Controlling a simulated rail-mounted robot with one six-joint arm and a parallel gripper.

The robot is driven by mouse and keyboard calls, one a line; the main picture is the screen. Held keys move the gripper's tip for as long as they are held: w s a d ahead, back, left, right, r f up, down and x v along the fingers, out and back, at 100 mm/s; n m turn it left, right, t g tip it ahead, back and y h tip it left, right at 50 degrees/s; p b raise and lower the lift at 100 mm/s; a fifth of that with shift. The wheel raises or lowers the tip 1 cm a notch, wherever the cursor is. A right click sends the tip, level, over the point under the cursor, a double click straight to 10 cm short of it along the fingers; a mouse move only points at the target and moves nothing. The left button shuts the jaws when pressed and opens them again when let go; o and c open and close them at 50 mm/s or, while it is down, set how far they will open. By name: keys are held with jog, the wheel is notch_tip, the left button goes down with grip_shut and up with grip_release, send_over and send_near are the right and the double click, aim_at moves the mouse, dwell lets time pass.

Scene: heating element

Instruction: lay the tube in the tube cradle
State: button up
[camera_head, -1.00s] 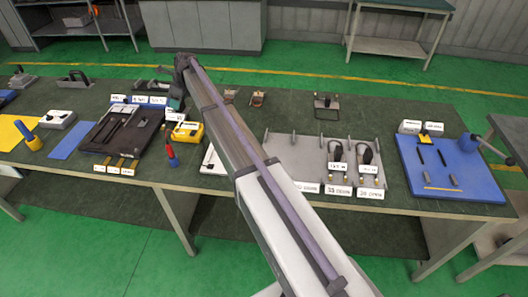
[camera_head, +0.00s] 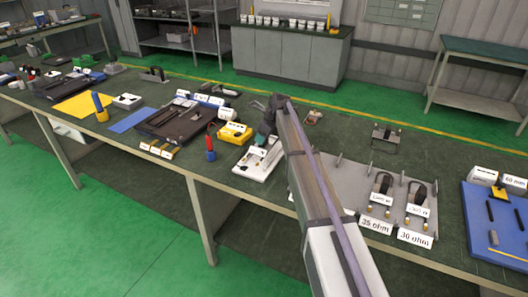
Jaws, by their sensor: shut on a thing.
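My arm reaches away over the bench, and my gripper (camera_head: 265,132) is at its far end, above the back of a white fixture (camera_head: 249,168). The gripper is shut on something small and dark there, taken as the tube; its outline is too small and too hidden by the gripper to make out. The white fixture carries small parts and may be the tube cradle, but I cannot tell for sure. I cannot tell whether the held thing touches the fixture.
A yellow box (camera_head: 233,134) and a red-and-blue tool (camera_head: 210,148) stand left of the white fixture. Further left is a black tray (camera_head: 160,128). Right of my arm are a grey rack (camera_head: 352,178) with labelled elements and a blue board (camera_head: 480,222).

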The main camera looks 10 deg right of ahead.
notch_tip(320, 180, down, 4)
jog(key=b, duration=0.3)
jog(key=shift+b, duration=0.4)
jog(key=shift+r, duration=0.3)
jog(key=shift+c, duration=0.5)
jog(key=shift+f, duration=0.25)
jog(key=o, duration=1.1)
jog(key=shift+r, duration=0.1)
jog(key=shift+o, duration=0.2)
